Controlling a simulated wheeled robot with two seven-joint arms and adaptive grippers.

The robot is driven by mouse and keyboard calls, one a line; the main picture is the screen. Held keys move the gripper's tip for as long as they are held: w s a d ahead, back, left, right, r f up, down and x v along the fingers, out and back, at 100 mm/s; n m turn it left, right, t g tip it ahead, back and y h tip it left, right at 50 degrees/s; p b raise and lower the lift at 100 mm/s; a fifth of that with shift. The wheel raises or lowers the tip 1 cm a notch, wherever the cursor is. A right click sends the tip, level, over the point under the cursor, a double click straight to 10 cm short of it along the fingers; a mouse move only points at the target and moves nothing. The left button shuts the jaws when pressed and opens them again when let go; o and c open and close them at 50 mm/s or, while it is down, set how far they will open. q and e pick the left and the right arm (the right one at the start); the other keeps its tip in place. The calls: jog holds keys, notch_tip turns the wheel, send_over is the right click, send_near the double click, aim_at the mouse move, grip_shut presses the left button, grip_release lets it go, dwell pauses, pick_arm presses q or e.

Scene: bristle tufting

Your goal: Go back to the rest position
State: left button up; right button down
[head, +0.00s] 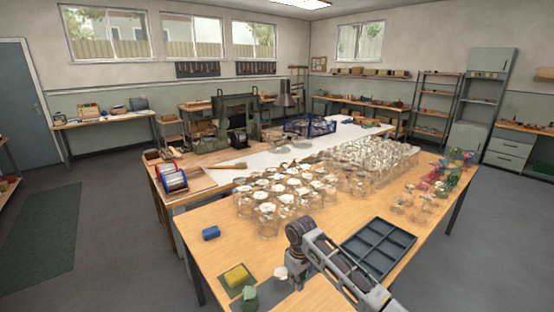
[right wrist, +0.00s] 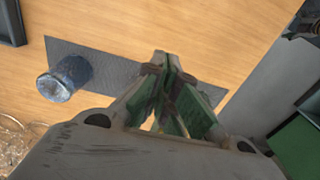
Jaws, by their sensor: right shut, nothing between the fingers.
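My right gripper (right wrist: 167,62) is shut and empty in the right wrist view, its green-padded fingers meeting at the tips. It is over the wooden table, with a dark grey mat (right wrist: 105,62) behind the fingers. A bluish glass jar (right wrist: 66,78) is at the left end of that mat, apart from the fingers. In the head view my right arm reaches in from the lower right over the front of the table (head: 215,258). The fingertips are hard to make out there. My left gripper is not in view.
A dark compartment tray (head: 378,249) lies right of my right arm. Many glass jars (head: 285,190) cover the table behind it. A spool (head: 172,179) stands further back. Bare wood lies between these.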

jog(key=s+f, duration=0.1)
jog(key=s, duration=0.3)
jog(key=s+f+m+t+y, duration=0.1)
jog(key=s+f, duration=0.1)
jog(key=s, duration=0.3)
jog(key=s+f+y, duration=0.1)
jog(key=s, duration=0.3)
jog(key=shift+s+a+f+m, duration=0.3)
jog(key=shift+s+a+f, duration=0.05)
jog(key=shift+a+f, duration=0.05)
jog(key=s+d+r+m+t+h, duration=0.2)
jog(key=s+d+r+m+t, duration=0.15)
jog(key=s+d, duration=1.25)
notch_tip(320, 180, down, 32)
jog(key=s+g, duration=0.2)
jog(key=s, duration=0.1)
jog(key=s+d+f, duration=0.2)
jog(key=s+f, duration=0.8)
jog(key=s, duration=0.1)
jog(key=s+d+f+g, duration=0.1)
jog(key=s+d+f, duration=0.1)
jog(key=s+f, duration=0.8)
jog(key=shift+s+f, duration=0.15)
jog(key=shift+s, duration=0.3)
